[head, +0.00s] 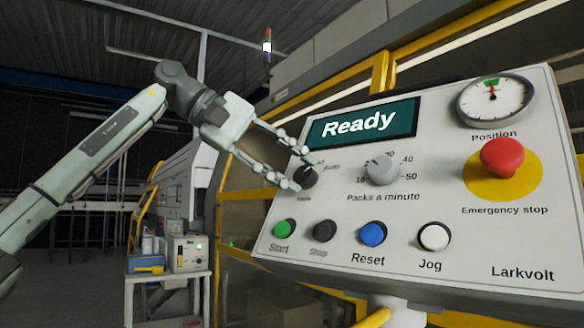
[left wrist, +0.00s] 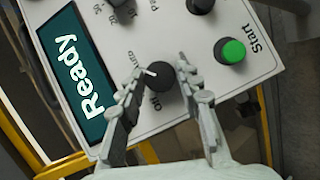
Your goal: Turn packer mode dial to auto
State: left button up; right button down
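The mode dial is a round black knob (head: 306,179) at the left of the sloped white control panel, below the "Ready" screen. It also shows in the left wrist view (left wrist: 161,90). Its white pointer mark slants towards the label that reads as "Auto", at the dial's upper right on the panel. Another label below the dial is partly covered. My left gripper (head: 304,175) is at the dial, its two fingers apart on either side of the knob. I cannot tell whether either finger touches it. My right gripper is not in view.
The panel also has a grey speed knob (head: 382,170), a red emergency stop (head: 502,157), and green Start (head: 284,229), black Stop (head: 323,231), blue Reset (head: 372,233) and white Jog (head: 433,237) buttons. Yellow machine framing stands behind. A small table (head: 168,279) is at lower left.

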pick_arm(q)
jog(key=o, duration=0.4)
jog(key=shift+c, duration=0.2)
jog(key=v, duration=1.2)
